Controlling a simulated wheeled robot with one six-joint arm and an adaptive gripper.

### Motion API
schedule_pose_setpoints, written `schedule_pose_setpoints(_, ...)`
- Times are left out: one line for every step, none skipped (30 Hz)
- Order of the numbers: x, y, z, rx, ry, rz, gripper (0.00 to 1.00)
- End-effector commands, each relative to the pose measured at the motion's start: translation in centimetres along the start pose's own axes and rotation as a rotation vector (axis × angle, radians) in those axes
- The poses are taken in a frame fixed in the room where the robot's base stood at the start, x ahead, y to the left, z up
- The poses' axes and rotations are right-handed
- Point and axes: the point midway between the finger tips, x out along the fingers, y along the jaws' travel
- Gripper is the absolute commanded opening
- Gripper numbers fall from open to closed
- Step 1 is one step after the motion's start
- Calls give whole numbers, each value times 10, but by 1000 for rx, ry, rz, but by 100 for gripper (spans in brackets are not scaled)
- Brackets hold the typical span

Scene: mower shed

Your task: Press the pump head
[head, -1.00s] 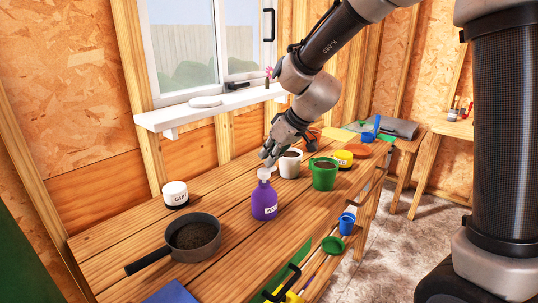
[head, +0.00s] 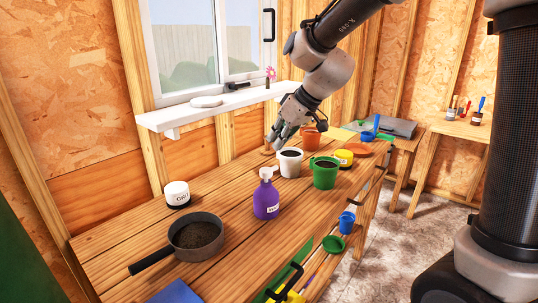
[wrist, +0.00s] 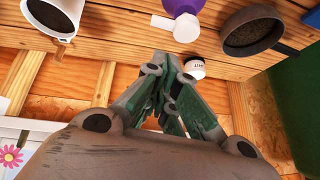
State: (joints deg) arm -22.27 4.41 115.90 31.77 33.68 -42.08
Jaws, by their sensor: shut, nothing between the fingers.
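A purple bottle (head: 266,203) with a white pump head (head: 267,173) stands upright on the wooden bench. Its white label faces the front. My gripper (head: 273,141) is shut and empty, above and behind the bottle, near the white pot, and apart from the pump head. In the wrist view the shut fingers (wrist: 172,103) point up the picture. There the white pump head (wrist: 186,28) shows beyond the fingertips, with part of the purple bottle (wrist: 180,6) at the top edge.
A pan of soil (head: 196,239) and a white jar (head: 177,194) stand left of the bottle. A white pot (head: 290,163), a green pot (head: 324,173) and a yellow tin (head: 344,157) stand right. A window shelf (head: 210,110) runs behind.

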Motion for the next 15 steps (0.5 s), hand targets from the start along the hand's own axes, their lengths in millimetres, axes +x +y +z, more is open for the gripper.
schedule_pose_setpoints(-12, 0, -1, 0, 3, 1, 0)
schedule_pose_setpoints(-19, 0, -1, 0, 3, 2, 0)
schedule_pose_setpoints(-26, 0, -1, 1, 3, 2, 0)
schedule_pose_setpoints(-32, 0, 0, 1, 3, 1, 0)
schedule_pose_setpoints(-37, 0, -1, 0, 3, 2, 0)
schedule_pose_setpoints(-43, 0, 0, 0, 2, 1, 0)
schedule_pose_setpoints(-47, 0, 0, 0, 2, 1, 0)
schedule_pose_setpoints(-50, 0, -1, 0, 2, 1, 0)
schedule_pose_setpoints(-54, 0, 0, 0, 2, 1, 0)
schedule_pose_setpoints(-56, 0, 0, 1, 1, 0, 0)
schedule_pose_setpoints(-58, 0, 0, 1, 0, 0, 0)
schedule_pose_setpoints(-60, 0, 0, 1, 0, 0, 0)
schedule_pose_setpoints(-61, 0, 0, 1, 0, 0, 0)
schedule_pose_setpoints(-61, 0, 0, 1, 0, 0, 0)
schedule_pose_setpoints(-62, 0, 0, 1, 0, 0, 0)
